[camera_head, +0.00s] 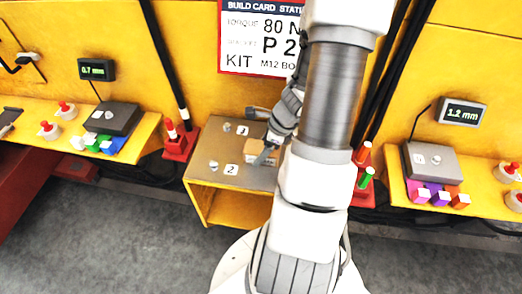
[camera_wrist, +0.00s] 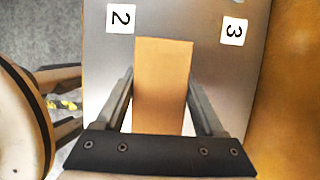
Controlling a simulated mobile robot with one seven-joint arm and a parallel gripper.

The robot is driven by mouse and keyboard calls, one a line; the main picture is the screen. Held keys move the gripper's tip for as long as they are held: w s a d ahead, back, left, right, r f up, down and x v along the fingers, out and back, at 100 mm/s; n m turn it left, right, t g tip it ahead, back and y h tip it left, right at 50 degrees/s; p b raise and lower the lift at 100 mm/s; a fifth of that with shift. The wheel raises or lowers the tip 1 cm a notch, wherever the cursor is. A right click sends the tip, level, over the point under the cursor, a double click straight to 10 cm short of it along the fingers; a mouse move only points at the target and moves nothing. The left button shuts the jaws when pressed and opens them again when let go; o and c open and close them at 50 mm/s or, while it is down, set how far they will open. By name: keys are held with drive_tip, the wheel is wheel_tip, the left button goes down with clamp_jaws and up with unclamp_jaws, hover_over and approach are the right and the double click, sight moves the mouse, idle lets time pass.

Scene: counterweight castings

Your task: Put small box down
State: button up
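The small box (camera_head: 254,147) is plain tan cardboard, over the grey top of the low yellow cabinet (camera_head: 197,172). In the wrist view the box (camera_wrist: 163,80) lies between the two fingers of my gripper (camera_wrist: 161,82). Both fingertips appear to press its sides. In the head view my gripper (camera_head: 268,153) is at the box, partly hidden by my own arm. I cannot tell whether the box touches the cabinet top or is just above it. Number cards 2 (camera_head: 231,170) and 3 (camera_head: 242,130) lie on the top, on either side of the box in the wrist view.
Yellow side benches carry scales (camera_head: 112,118) (camera_head: 431,160), coloured blocks and red-knobbed weights. A red-based post (camera_head: 181,143) stands left of the cabinet. A yellow wall with a sign (camera_head: 262,40) is behind. The cabinet's front left top is mostly clear.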

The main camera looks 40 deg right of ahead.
drive_tip(key=o, duration=0.3)
drive_tip(key=shift+o, duration=0.2)
drive_tip(key=p+v, duration=0.3)
drive_tip(key=v, duration=0.9)
drive_tip(key=shift+r, duration=0.2)
drive_tip(key=shift+f+b, duration=0.1)
drive_tip(key=shift+b, duration=0.3)
